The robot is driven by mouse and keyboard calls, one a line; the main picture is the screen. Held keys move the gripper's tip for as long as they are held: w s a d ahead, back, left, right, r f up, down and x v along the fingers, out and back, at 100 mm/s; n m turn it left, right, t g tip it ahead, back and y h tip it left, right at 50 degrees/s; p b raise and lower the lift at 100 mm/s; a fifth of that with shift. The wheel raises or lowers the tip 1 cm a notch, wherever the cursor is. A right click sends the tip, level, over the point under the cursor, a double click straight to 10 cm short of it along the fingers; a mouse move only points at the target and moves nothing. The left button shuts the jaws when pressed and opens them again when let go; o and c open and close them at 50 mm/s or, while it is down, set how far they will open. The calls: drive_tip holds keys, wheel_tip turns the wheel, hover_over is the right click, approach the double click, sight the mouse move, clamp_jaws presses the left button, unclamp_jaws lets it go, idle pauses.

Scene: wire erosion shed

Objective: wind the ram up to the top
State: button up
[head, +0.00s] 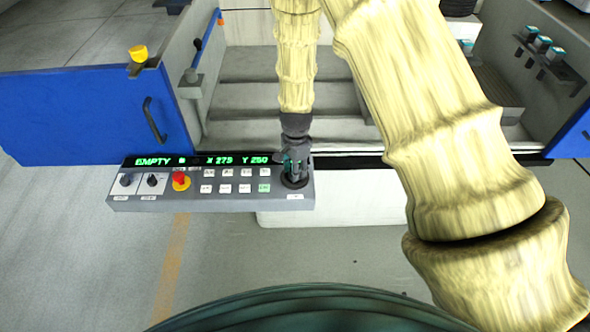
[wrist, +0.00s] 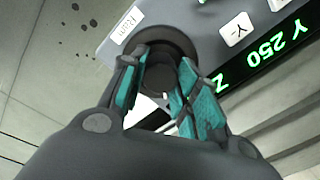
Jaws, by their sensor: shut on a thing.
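The control panel (head: 238,203) is a grey box at the front of the machine. A round black ram control (head: 295,182) stands at its right end, and its small label reads "Ram" in the wrist view. My gripper (head: 294,163) points down onto this control and is shut on it. In the wrist view the teal-padded fingers of my gripper (wrist: 166,88) stand on both sides of the black control (wrist: 165,48). Its top is partly hidden by the fingers. I cannot make out the ram itself in either view.
A green display (head: 205,160) reads "EMPTY", X 275 or similar and Y 250. The panel also carries a red emergency button (head: 181,180), two dark knobs and several white keys. A blue door (head: 80,115) stands at left. The floor in front is clear.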

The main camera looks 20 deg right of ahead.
drive_tip(key=n+b, duration=0.1)
drive_tip(key=n, duration=0.4)
drive_tip(key=shift+w+n, duration=0.1)
drive_tip(key=shift+n, duration=0.2)
drive_tip(key=n, duration=0.5)
drive_tip(key=shift+b, duration=0.4)
drive_tip(key=n, duration=0.5)
drive_tip(key=shift+n, duration=0.4)
drive_tip(key=n, duration=1.1)
drive_tip(key=shift+r, duration=0.1)
drive_tip(key=n+p, duration=0.1)
drive_tip(key=n, duration=0.4)
drive_tip(key=n+p, duration=0.1)
drive_tip(key=n, duration=0.4)
drive_tip(key=shift+n+p, duration=0.35)
drive_tip(key=shift+n, duration=0.05)
drive_tip(key=shift+n+p, duration=0.75)
drive_tip(key=shift+n, duration=1.35)
